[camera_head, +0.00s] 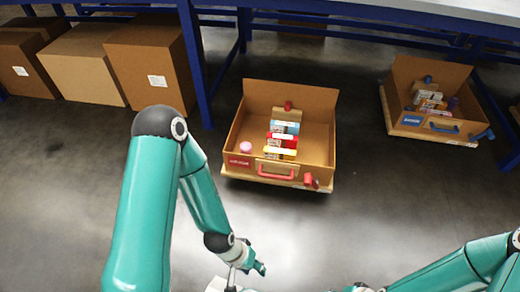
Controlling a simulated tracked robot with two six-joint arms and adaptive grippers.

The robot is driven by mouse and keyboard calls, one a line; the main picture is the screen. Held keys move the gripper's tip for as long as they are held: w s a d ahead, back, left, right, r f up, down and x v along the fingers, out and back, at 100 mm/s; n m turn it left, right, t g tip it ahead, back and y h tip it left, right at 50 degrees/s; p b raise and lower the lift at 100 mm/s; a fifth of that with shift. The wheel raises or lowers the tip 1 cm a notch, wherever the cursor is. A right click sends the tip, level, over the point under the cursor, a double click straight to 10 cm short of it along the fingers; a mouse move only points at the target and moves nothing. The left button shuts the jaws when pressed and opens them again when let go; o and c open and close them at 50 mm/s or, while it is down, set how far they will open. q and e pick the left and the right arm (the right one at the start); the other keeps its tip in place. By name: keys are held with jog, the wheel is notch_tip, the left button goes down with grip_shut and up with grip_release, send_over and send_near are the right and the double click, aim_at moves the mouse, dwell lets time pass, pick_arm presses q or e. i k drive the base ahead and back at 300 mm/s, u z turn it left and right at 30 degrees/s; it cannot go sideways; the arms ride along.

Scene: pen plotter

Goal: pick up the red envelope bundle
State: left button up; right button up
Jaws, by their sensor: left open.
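The red envelope bundle (283,141) lies in an open cardboard box (322,157) on the floor, in the middle of the head view. It is between a blue bundle (285,127) behind it and a yellow bundle (280,153) in front of it. My left gripper (233,281) is at the bottom edge of the view, nearer to me than the box and apart from it. It is open; its lower part is cut off by the frame. My right arm comes in from the lower right, and its gripper lies below the frame edge.
The box has a red handle (277,174) in front, and a pink round item (246,147) inside. A second box (409,124) with a blue handle stands at the right. Closed cartons (150,70) stand at the upper left by blue table legs. Grey floor is free around the box.

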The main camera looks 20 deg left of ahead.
aim_at(280, 141)
jog(key=z, duration=0.25)
jog(key=i, duration=0.7)
jog(key=u, duration=0.25)
jog(key=k, duration=0.8)
jog(key=z, duration=0.15)
jog(key=i, duration=1)
